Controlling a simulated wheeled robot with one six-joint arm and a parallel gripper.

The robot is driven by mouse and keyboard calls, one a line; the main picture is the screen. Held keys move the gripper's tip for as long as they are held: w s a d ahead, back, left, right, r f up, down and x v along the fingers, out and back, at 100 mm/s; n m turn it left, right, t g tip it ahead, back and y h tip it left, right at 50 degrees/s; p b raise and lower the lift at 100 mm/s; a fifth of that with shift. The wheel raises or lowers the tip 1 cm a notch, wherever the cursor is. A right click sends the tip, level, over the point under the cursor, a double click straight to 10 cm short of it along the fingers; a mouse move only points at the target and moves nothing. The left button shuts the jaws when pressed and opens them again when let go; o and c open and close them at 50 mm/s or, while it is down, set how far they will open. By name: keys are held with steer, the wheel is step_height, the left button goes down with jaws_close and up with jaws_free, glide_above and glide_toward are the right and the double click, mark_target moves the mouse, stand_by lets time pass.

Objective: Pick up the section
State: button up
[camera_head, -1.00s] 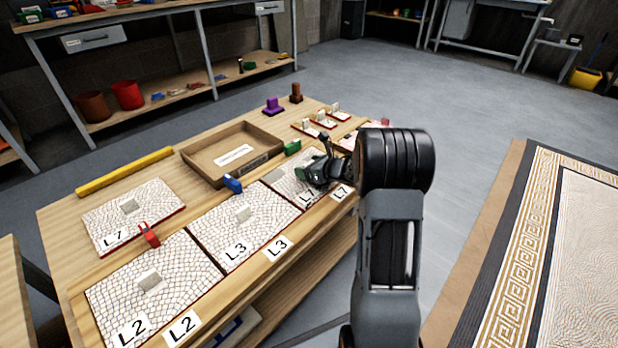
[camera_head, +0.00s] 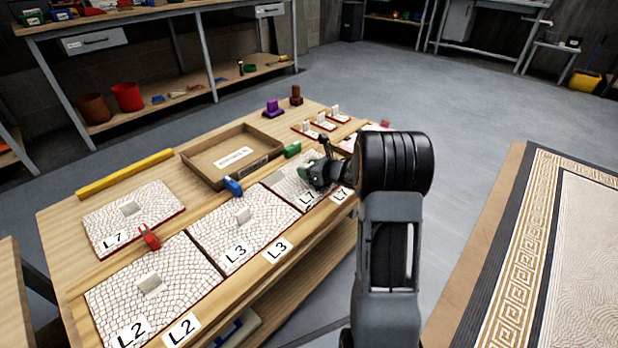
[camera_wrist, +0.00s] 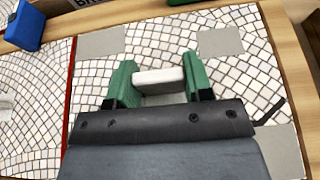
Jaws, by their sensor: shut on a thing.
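The section (camera_head: 285,192) is a white mosaic panel labelled L7, at the right end of the front row on the workbench in the head view. In the wrist view this panel (camera_wrist: 160,38) has grey square patches near its corners. My gripper (camera_head: 309,169) is over it. Its green fingers, seen in the wrist view (camera_wrist: 155,80), are shut on the pale block handle (camera_wrist: 158,77) at the panel's middle. The panel appears level with its neighbour; I cannot tell whether it is lifted. My gripper and arm hide part of it.
Panels L3 (camera_head: 235,250) and L2 (camera_head: 130,305) lie to its left. Another L7 panel (camera_head: 110,222) lies at the back left. A wooden tray (camera_head: 190,160), blue clamp (camera_head: 233,186), red clamp (camera_head: 149,236) and green clamp (camera_head: 292,149) are nearby. Open floor lies right of the bench.

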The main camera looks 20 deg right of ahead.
jaws_close()
steer(key=shift+r, duration=0.1)
